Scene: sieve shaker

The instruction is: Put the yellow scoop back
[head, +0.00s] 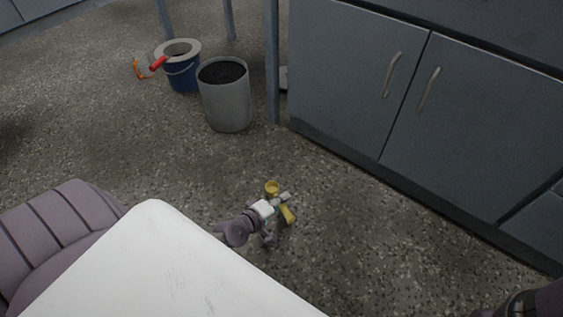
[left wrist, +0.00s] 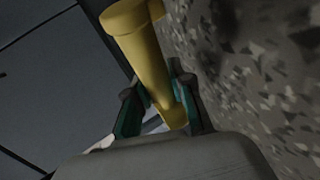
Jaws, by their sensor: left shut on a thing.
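The yellow scoop (left wrist: 150,65) is between the fingers of my left gripper (left wrist: 158,98) in the left wrist view, and the fingers are shut on it. In the head view the left gripper (head: 279,203) is low over the speckled floor, left of the cabinets. The scoop's round yellow cup (head: 272,187) and its yellow handle (head: 287,214) show on either side of the fingers. My right gripper does not show; only a dark part of an arm is at the bottom right corner.
A grey bin (head: 225,105) with dark contents stands on the floor beside a table leg (head: 272,60). Behind it are a blue bucket (head: 184,77) and an orange-and-red item (head: 143,67). Grey cabinets (head: 345,75) line the right. The floor between is clear.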

